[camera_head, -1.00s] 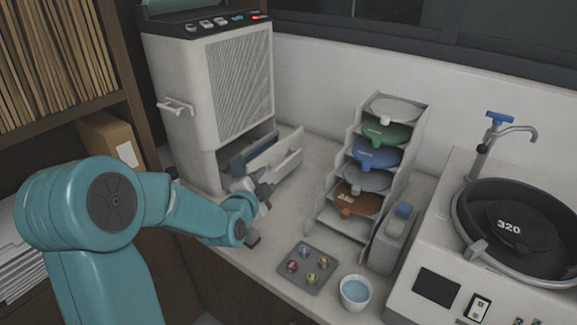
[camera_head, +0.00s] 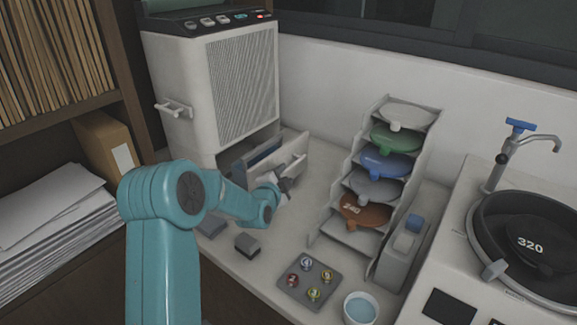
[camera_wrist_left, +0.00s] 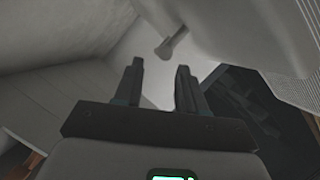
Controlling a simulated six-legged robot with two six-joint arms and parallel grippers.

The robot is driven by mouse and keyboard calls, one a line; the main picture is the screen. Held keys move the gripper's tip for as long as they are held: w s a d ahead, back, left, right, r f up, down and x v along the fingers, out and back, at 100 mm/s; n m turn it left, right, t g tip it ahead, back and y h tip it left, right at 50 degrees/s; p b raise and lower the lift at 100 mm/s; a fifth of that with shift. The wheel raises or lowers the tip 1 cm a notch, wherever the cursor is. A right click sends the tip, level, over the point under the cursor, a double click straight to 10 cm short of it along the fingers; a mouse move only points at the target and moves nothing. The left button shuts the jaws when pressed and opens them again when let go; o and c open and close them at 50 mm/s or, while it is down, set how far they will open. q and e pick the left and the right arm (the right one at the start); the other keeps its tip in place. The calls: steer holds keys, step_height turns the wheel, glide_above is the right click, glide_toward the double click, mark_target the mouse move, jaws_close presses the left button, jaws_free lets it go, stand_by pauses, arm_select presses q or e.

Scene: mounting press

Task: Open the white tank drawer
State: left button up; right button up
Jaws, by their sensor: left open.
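The white tank drawer (camera_head: 297,150) is at the base of the white machine (camera_head: 190,85) in the head view. It stands partly pulled out, with dark blue-grey contents showing behind its front. My left gripper (camera_head: 287,186) is just in front of the drawer front, its arm hiding part of the drawer's near side. In the left wrist view, the two fingers of the left gripper (camera_wrist_left: 160,85) are apart with nothing between them. A pale handle (camera_wrist_left: 172,43) on a white panel lies just beyond the fingertips, and seems to be the drawer's handle. My right gripper is not in view.
A rack of coloured discs (camera_head: 388,165) stands right of the drawer. A grinder with a black bowl (camera_head: 530,245) is at right.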

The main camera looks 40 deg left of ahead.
mark_target(289, 169)
arm_select(q)
steer(key=x, duration=0.4)
steer(key=shift+w+a+f+p, duration=0.1)
steer(key=shift+w+f+p, duration=0.1)
steer(key=shift+w+p, duration=0.15)
steer(key=shift+a+r, duration=0.1)
steer(key=shift+c, duration=0.3)
